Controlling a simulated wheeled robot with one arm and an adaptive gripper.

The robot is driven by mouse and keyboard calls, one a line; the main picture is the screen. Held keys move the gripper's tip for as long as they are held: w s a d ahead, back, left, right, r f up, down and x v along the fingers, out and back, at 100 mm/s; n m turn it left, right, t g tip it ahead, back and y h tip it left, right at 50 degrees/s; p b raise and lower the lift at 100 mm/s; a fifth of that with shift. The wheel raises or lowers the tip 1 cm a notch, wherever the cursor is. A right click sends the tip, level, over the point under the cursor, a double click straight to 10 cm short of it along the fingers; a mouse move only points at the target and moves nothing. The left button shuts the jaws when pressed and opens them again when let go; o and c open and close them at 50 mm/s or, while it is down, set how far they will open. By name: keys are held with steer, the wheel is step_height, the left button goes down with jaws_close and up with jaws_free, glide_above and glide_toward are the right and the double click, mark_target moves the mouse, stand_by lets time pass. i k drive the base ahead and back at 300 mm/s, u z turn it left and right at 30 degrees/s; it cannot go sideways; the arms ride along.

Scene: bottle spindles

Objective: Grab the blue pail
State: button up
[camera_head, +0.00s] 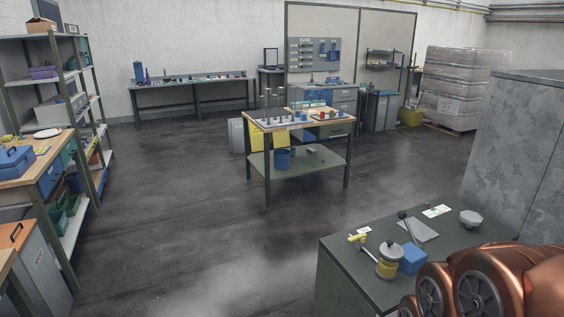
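My gripper is not in view; only copper-coloured parts of my arm show at the lower right, far from the pail.
A dark green cabinet (338,284) stands close in front, with a yellow-labelled jar (388,262) and blue box (412,259) on top. A grey cabinet (520,150) blocks the right. Shelving (68,235) lines the left. Open floor (190,220) lies between.

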mark_target(282, 160)
steer(key=u, duration=0.8)
steer(key=i, duration=4.4)
steer(key=z, duration=1.9)
steer(key=i, duration=1.9)
steer(key=u, duration=1.15)
